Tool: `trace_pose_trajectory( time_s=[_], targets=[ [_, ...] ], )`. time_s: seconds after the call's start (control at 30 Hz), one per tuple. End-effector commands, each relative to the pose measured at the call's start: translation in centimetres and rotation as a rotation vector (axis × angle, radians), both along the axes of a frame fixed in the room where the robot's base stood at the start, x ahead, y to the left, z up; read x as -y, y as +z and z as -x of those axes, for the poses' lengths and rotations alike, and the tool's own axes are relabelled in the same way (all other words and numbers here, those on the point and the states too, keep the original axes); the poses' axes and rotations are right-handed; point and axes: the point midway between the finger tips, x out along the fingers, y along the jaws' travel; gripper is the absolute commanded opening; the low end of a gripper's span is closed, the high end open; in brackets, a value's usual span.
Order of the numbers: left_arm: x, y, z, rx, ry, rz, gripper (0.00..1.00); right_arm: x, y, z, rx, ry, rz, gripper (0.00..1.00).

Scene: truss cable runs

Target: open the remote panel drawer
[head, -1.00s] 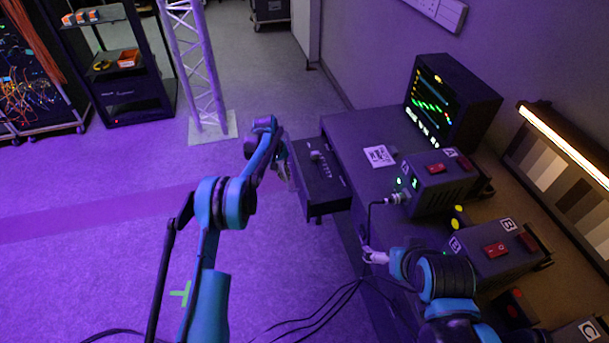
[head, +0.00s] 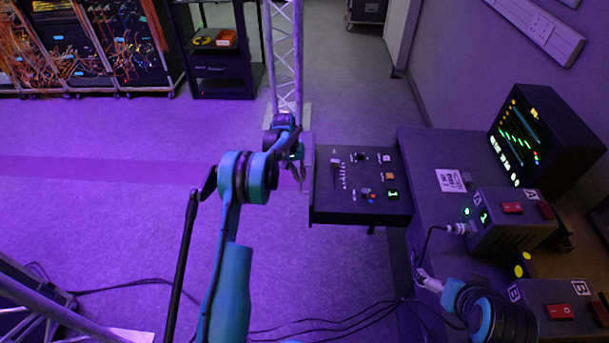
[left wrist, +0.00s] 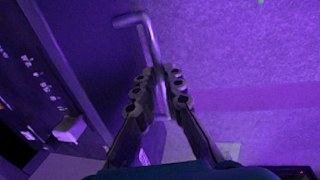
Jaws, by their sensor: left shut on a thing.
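The remote panel drawer (head: 335,207) stands well out from the left side of the dark desk. Its top face shows a slider, knobs, coloured buttons and a small green display. My left gripper (head: 299,172) is at the drawer's outer front. In the left wrist view the fingers (left wrist: 159,88) are shut on the metal bar handle (left wrist: 151,38), and the drawer's panel (left wrist: 38,72) is to the left.
The desk (head: 425,160) carries a monitor (head: 520,140), a box marked A (head: 500,235) and a box marked B (head: 560,300). A truss tower (head: 284,60) and racks stand behind. Loose cables (head: 340,322) lie on the floor. The floor left of the drawer is open.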

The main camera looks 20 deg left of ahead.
Motion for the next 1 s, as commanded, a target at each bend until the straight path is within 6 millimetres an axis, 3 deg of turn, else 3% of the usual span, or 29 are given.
trace_pose_trajectory(
  time_s=[0.23,0.3,0.33,0.73,1.0],
  targets=[
    [-0.1,-0.1,0.1,-0.002,0.000,-0.002,0.00,0.0,0.0,0.0,0.000,0.000,0.000,1.00],
    [-0.1,-0.1,0.1,-0.002,0.000,-0.002,0.25,0.0,0.0,0.0,0.000,0.000,0.000,1.00],
    [0.0,-0.1,0.1,-0.002,0.000,-0.002,0.31,0.0,0.0,0.0,0.000,0.000,0.000,1.00],
    [-0.1,0.7,0.0,0.000,0.000,-0.001,0.31,0.0,0.0,0.0,0.000,0.000,0.000,1.00],
    [-1.1,5.9,0.4,0.000,0.001,-0.001,0.31,0.0,0.0,0.0,0.000,0.000,0.000,1.00]
  ],
)
